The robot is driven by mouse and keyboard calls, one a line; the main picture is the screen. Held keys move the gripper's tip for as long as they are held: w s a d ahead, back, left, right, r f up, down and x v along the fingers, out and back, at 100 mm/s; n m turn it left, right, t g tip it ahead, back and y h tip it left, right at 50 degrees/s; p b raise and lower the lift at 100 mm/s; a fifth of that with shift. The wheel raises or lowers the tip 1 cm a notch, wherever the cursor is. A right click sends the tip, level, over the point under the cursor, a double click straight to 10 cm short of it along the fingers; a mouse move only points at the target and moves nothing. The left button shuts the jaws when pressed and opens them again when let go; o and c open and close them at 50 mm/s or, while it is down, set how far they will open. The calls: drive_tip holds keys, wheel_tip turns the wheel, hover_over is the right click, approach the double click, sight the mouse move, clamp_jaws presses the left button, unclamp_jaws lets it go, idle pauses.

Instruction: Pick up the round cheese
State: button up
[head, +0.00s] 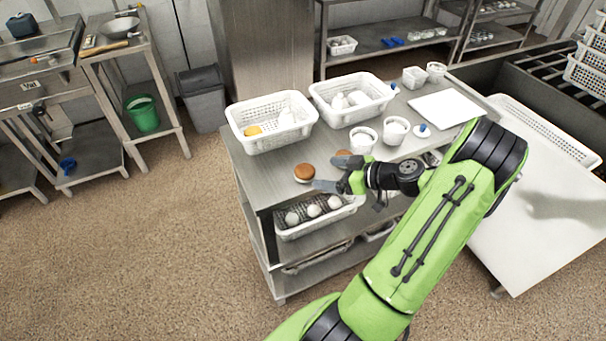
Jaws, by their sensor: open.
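A round, brown-topped piece with a pale underside, which looks like the round cheese (304,172), lies on the steel table (262,170) near its front edge. The gap between the fingers appears empty. The near finger's tip is close to the piece's lower right side; I cannot tell whether it touches.
Two white perforated baskets (270,146) (350,116) stand behind, holding pale items and one orange item. White containers (363,139) (396,130) and a white board (447,108) are to the right. A lower-shelf basket (318,227) holds white round items.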

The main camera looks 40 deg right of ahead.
sight(310, 171)
drive_tip(key=x, duration=0.7)
drive_tip(key=shift+w+f+b, duration=0.2)
drive_tip(key=shift+w+b, duration=0.15)
drive_tip(key=shift+d, duration=0.1)
drive_tip(key=c, duration=1.2)
